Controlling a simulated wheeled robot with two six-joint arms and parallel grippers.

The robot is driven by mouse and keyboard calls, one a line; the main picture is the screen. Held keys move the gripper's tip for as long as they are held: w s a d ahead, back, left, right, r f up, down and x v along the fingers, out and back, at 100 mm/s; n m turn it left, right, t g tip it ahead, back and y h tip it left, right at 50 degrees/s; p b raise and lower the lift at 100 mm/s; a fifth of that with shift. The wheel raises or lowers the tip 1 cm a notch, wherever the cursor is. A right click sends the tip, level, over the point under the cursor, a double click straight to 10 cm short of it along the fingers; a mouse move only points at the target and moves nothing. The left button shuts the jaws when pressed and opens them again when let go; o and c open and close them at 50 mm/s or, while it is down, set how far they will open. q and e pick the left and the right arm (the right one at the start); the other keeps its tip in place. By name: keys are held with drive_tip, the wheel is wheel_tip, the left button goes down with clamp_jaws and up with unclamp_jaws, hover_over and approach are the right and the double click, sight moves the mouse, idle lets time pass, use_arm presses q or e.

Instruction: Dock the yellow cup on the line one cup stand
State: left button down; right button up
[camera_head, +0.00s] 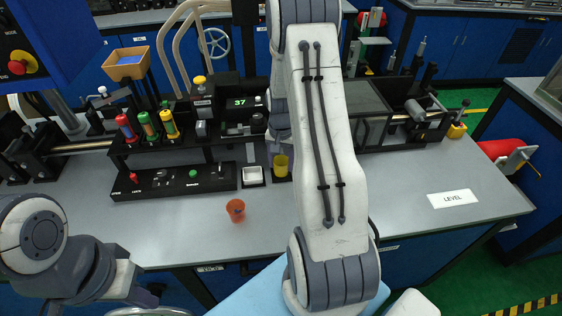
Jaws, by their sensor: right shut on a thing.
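The yellow cup (281,167) is upright at the right end of the black panel, just right of a small white square dish. My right gripper (279,148) is shut on the yellow cup from above, and my own pale arm hides much of the space to its right. A small dark base shows close under the cup; I cannot tell if the cup touches it or which stand is line one. My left gripper (146,290) is low at the left, far from the cup, and its fingers are not clear.
An orange cup (236,210) stands alone on the grey table (185,225). The white dish (252,176) is beside the black control panel (172,181). Red, green and yellow bottles (147,126) stand in a rack behind. A LEVEL label (453,199) lies at right, with clear table around it.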

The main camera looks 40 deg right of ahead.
drive_tip(key=shift+f+b, duration=0.4)
drive_tip(key=shift+f, duration=0.2)
idle(0.3)
drive_tip(key=o, duration=1)
drive_tip(key=shift+o, duration=0.2)
wheel_tip(320, 180, up, 11)
drive_tip(key=p, duration=0.9)
